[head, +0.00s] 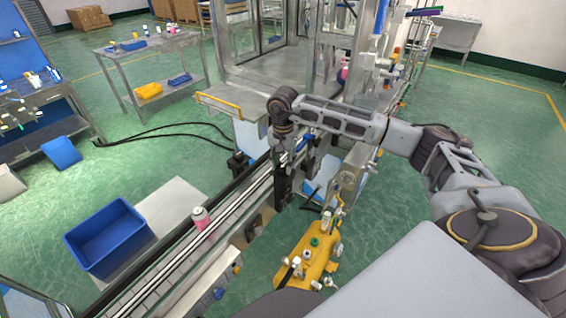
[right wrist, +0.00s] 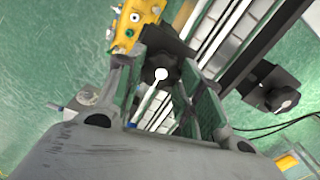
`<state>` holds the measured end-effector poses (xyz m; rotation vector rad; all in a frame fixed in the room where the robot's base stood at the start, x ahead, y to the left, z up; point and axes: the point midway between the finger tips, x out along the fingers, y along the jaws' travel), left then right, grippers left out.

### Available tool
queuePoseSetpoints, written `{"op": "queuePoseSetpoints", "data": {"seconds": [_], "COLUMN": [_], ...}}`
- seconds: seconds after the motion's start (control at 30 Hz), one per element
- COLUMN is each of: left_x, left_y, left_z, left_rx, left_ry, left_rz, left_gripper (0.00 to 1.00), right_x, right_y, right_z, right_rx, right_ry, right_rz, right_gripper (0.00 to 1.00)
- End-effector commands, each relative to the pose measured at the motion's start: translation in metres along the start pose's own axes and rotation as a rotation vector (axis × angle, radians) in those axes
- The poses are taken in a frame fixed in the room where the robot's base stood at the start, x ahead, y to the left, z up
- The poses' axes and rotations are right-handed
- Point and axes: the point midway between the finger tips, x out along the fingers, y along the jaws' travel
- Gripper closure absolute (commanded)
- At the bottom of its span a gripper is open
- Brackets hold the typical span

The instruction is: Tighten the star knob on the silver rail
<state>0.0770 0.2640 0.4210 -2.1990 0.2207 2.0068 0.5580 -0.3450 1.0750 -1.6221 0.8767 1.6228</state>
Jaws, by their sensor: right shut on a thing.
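The black star knob (right wrist: 161,68) with a pale round centre sits between the two fingers of my right gripper (right wrist: 163,82) in the right wrist view. The fingers are closed in on its sides. The silver rail (right wrist: 228,32) runs diagonally beyond it. In the head view, my right gripper (head: 299,166) points down at the far part of the rail (head: 180,252), by a black bracket (head: 283,187); the arm and fingers hide the knob there. My left gripper is out of view.
A second black knob and bracket (right wrist: 272,92) stands across the rail; it also shows in the head view (head: 238,163). A yellow unit with fittings (head: 306,256) stands right of the line. A pink-and-white can (head: 201,218) stands on the conveyor, near a blue bin (head: 108,238).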

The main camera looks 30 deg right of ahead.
Motion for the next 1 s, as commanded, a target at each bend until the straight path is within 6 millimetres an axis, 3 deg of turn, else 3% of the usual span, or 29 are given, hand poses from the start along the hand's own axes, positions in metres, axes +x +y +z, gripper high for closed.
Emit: {"op": "queuePoseSetpoints", "data": {"seconds": [0.37, 1.0], "left_x": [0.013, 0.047], "left_y": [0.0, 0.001], "left_z": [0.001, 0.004], "left_rx": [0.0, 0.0], "left_ry": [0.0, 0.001], "left_rz": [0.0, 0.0], "left_gripper": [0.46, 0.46], "right_x": [0.001, 0.001], "right_y": [0.0, 0.002], "right_z": [0.0, 0.001], "right_rx": [0.124, 0.6], "right_ry": [0.0, 0.0], "right_rz": [-0.002, -0.003], "right_gripper": [0.87, 0.87]}}
